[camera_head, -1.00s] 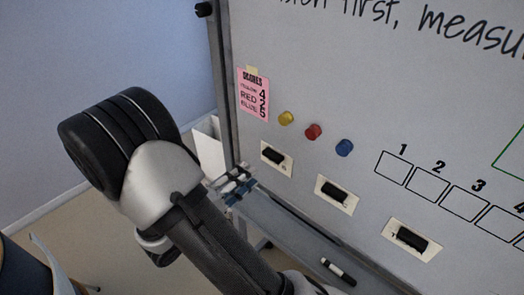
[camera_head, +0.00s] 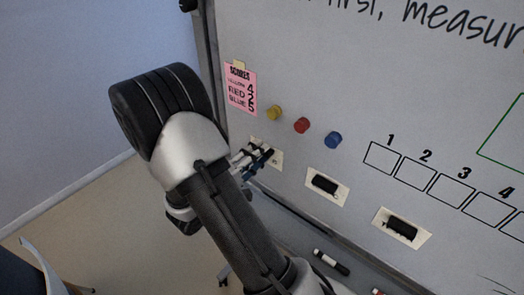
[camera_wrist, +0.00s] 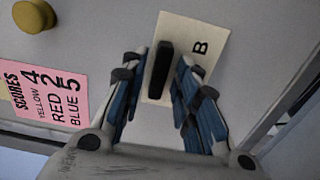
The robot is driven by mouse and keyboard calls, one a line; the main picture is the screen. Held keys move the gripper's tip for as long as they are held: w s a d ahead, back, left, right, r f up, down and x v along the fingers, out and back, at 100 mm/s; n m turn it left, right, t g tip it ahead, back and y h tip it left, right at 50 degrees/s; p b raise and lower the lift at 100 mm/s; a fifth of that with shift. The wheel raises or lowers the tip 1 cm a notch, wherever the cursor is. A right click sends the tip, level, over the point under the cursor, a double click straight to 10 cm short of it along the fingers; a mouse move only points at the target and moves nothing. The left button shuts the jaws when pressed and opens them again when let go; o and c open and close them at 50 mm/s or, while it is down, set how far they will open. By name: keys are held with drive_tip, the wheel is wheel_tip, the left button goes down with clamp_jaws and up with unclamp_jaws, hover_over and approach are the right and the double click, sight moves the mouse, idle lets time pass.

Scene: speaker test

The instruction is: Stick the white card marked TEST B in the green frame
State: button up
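A small cream-white card (camera_wrist: 196,27) with the letter B and a black grip block (camera_wrist: 160,70) is on the whiteboard; only the B is readable. In the head view the card (camera_head: 276,158) is partly hidden by my gripper (camera_head: 258,160). In the wrist view my gripper (camera_wrist: 160,82) has its blue-and-grey fingers on either side of the black block. They are apart, with narrow gaps beside the block. Part of a green outlined frame (camera_head: 499,135) shows at the right edge of the head view.
Two more cards with black blocks (camera_head: 325,185) (camera_head: 401,229) sit to the right. Yellow (camera_head: 274,113), red (camera_head: 302,125) and blue (camera_head: 333,140) magnets and a pink scores note (camera_head: 240,90) are above. Numbered boxes (camera_head: 382,157) and a marker (camera_head: 331,262) are also in view.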

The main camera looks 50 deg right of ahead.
clamp_jaws()
idle(0.6)
drive_tip(key=shift+b, duration=0.35)
